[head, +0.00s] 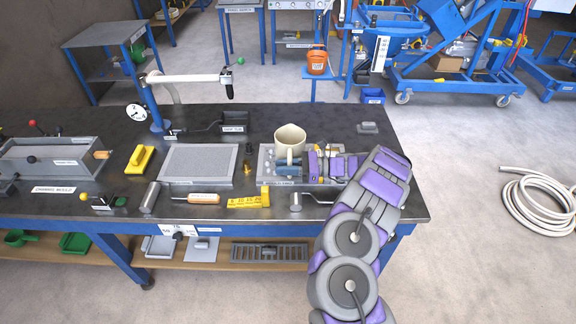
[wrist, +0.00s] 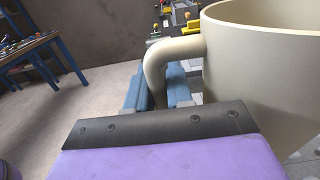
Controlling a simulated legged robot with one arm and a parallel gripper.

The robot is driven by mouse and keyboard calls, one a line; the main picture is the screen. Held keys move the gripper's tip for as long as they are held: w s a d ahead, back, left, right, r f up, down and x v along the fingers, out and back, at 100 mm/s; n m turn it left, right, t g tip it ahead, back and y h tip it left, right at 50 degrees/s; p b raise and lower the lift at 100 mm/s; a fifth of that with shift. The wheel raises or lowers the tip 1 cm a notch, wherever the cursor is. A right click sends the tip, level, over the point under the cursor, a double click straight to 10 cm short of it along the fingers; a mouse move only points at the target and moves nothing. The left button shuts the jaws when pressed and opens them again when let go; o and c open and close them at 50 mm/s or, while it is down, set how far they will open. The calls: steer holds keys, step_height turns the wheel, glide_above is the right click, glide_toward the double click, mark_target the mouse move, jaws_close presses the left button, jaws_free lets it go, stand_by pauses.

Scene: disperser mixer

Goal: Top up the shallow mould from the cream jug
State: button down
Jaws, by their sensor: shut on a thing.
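The cream jug (head: 290,139) is upright above the right part of the black bench. It also fills the right of the wrist view (wrist: 262,80), with its handle at its left side. My gripper (head: 287,166) has blue fingers shut on the jug's handle, which also shows in the wrist view (wrist: 157,72). Whether the jug touches the grey plate below it I cannot tell. What is in the jug is hidden. A long grey trough labelled as a channel mould (head: 50,160) lies at the bench's left. I cannot make out which thing is the shallow mould.
A flat grey plate (head: 198,165) lies left of the jug. A blue post with a white arm (head: 190,78) rises behind. The bench's right back corner is mostly clear.

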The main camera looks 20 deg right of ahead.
steer(key=shift+a, duration=0.2)
steer(key=shift+d+r, duration=0.1)
steer(key=shift+r+p, duration=1.2)
steer(key=shift+r, duration=0.75)
